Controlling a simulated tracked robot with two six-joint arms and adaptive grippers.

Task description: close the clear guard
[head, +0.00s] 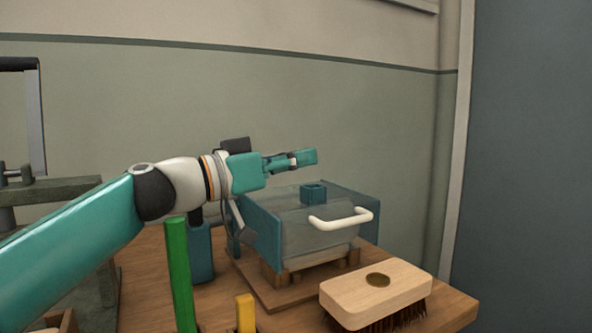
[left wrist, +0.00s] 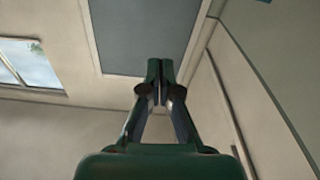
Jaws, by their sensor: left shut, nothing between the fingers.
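The clear guard (head: 300,235) is a see-through panel at the front of the teal machine housing (head: 262,232). It slopes down across the front opening, with its white bar handle (head: 342,219) sticking out to the front right. I cannot tell whether its lower edge touches the base. My left gripper (head: 304,158) is above and behind the housing, pointing right, apart from the guard and handle. In the left wrist view its fingers (left wrist: 160,77) are together with nothing between them. My right gripper is not in view.
A wooden brush (head: 375,295) with dark bristles lies at the table's front right. A grey stand (head: 60,190) is at left.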

